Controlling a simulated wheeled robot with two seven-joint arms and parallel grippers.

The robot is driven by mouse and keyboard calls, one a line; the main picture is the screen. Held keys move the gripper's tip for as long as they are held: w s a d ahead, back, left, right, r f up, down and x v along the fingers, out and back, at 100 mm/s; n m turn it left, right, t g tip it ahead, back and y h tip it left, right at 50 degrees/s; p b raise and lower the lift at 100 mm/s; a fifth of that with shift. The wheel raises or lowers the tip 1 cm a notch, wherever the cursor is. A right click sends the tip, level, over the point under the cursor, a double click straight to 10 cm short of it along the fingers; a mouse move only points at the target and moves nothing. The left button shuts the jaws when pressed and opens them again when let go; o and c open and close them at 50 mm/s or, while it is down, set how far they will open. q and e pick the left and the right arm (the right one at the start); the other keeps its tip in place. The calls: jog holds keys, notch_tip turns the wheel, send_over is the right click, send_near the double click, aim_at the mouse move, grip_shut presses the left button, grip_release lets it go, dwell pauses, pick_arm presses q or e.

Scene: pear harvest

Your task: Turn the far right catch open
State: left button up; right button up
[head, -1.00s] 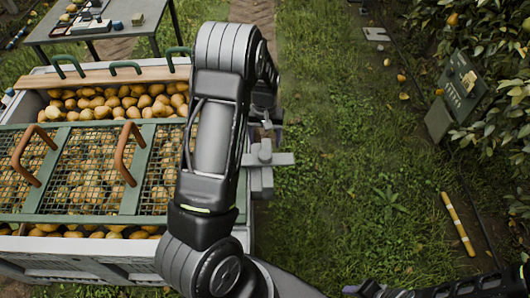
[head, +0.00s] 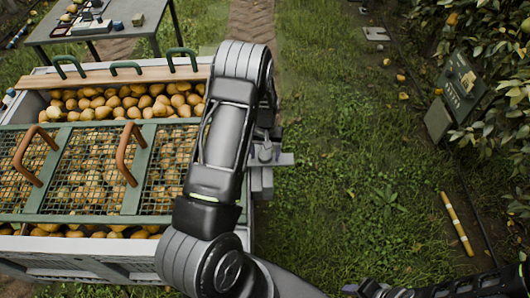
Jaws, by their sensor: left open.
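A grey catch (head: 285,159) with a flat bar sticking out sits on the right side of the crate (head: 40,244). A green-framed mesh lid (head: 140,168) with two brown handles lies over the pears. My left arm reaches up the middle and bends down at the crate's right edge. My left gripper (head: 267,143) is open at the catch, partly hidden behind the arm; I cannot tell whether it touches the catch.
A wooden board (head: 110,78) with green handles crosses the crate's back. A table (head: 100,32) stands behind. Grass to the right is mostly open, with a yellow stick (head: 457,224), a green box (head: 462,88) and leafy branches (head: 500,45) at the far right.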

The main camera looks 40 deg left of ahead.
pick_arm(q)
jog(key=shift+c, duration=0.5)
grip_shut()
dwell(0.5)
